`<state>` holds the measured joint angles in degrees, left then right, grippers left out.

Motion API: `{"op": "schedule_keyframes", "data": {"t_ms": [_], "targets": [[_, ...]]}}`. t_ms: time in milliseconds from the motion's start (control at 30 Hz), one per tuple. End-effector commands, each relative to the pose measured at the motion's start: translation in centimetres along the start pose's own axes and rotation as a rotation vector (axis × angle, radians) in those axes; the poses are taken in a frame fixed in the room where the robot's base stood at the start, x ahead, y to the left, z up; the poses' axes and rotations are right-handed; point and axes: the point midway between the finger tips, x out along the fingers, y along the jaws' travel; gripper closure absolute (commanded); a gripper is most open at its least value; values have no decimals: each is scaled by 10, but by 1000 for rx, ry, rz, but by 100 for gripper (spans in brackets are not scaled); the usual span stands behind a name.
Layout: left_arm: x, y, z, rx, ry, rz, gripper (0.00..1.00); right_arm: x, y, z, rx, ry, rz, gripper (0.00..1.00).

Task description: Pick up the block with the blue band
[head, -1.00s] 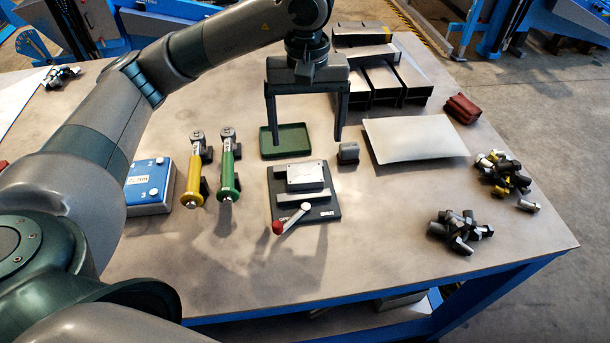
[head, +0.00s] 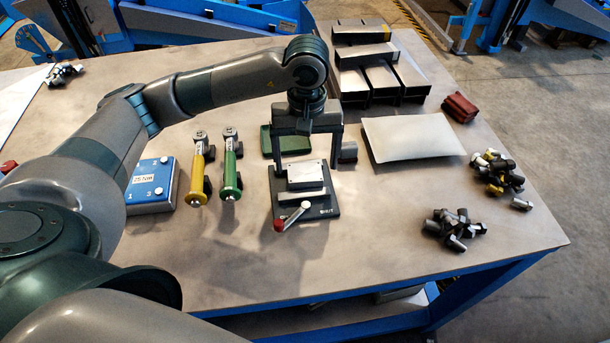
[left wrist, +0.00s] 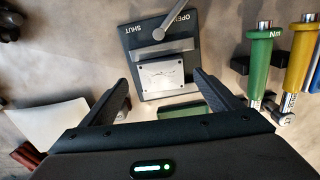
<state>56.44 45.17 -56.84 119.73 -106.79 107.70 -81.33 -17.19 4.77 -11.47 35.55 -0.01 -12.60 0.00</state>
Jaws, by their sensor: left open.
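No blue band shows clearly on any block. My left gripper (head: 308,174) is open and empty, pointing down over the silver block's area. In the left wrist view its fingertips (left wrist: 162,82) are apart on either side of the block's near part. Contact cannot be told. My right gripper is not in view.
A red-tipped lever (head: 292,216) sits at the fixture's front. A green tray (head: 285,138) is behind. Yellow (head: 197,175) and green (head: 230,172) handled tools and a blue box (head: 152,186) are left. The front table is clear.

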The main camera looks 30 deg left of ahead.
Motion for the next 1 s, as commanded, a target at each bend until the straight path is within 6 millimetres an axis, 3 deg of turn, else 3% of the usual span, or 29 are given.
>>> {"op": "schedule_keyframes", "data": {"t_ms": [267, 633, 1000], "targets": [[11, -2, -2, -2, -3, -2, 16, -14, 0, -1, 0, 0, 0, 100], [49, -3, -5, 0, -2, -1, 16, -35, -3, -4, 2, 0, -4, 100], [52, -2, -6, 0, 0, 0, 16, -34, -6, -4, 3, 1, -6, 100]]}}
